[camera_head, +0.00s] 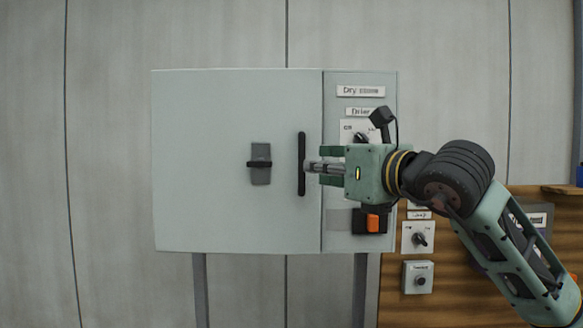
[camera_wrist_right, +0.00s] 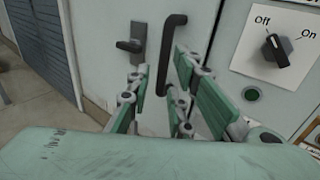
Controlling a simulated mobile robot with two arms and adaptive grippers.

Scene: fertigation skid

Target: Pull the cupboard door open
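The cupboard door (camera_head: 225,110) is a pale grey panel and looks closed. A black vertical bar handle (camera_head: 301,150) is near its right edge. A dark latch (camera_head: 260,164) is left of the handle. My right gripper (camera_head: 308,167) comes in from the right, its fingertips at the handle. In the right wrist view, the handle (camera_wrist_right: 172,50) runs down between the spread fingers of my right gripper (camera_wrist_right: 164,95). Grey door shows between the left finger and the handle, so the gripper looks open. Contact on the other side is unclear. My left gripper is not in view.
Right of the door is a fixed panel with labels, a rotary switch (camera_wrist_right: 277,48) and an orange switch (camera_head: 373,222). More control boxes (camera_head: 418,237) are on a wooden board below right. The wall area left of the cupboard is clear.

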